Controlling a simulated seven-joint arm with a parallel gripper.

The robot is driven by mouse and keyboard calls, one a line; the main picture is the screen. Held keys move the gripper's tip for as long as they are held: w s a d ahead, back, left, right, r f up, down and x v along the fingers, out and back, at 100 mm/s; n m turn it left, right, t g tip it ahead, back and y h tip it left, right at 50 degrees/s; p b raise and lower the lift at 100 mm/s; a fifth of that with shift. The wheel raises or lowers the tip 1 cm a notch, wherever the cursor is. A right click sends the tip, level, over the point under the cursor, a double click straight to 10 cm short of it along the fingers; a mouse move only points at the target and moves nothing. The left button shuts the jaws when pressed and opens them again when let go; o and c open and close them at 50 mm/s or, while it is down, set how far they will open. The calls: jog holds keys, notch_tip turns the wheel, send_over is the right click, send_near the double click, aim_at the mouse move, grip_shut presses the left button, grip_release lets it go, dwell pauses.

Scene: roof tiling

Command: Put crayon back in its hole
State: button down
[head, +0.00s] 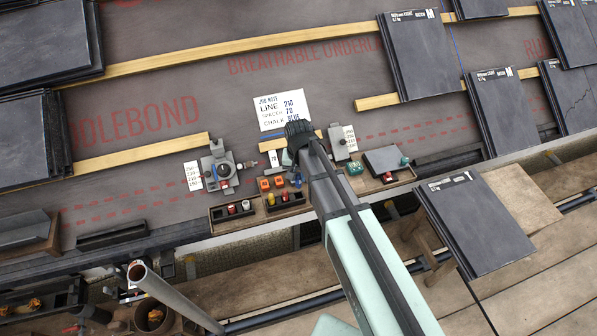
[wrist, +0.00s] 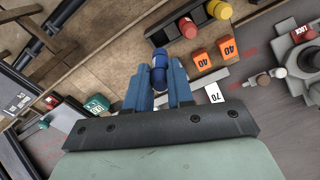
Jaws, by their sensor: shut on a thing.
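My gripper (wrist: 160,85) is shut on a blue crayon (wrist: 159,62), with one blue finger on each side of it. The tray also holds a red crayon (wrist: 187,27) and a yellow crayon (wrist: 219,10). In the head view the tray (head: 287,208) lies just left of my arm.
A grey box (head: 383,159) and green pieces (head: 355,168) are right of my arm.

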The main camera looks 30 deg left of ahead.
aim_at(298, 185)
jog(key=shift+f, duration=3.85)
jog(key=shift+f, duration=0.2)
jog(key=c, duration=1.2)
grip_release()
jog(key=shift+r, duration=0.15)
jog(key=shift+r, duration=0.85)
jog(key=o, duration=0.5)
jog(key=shift+o, duration=0.2)
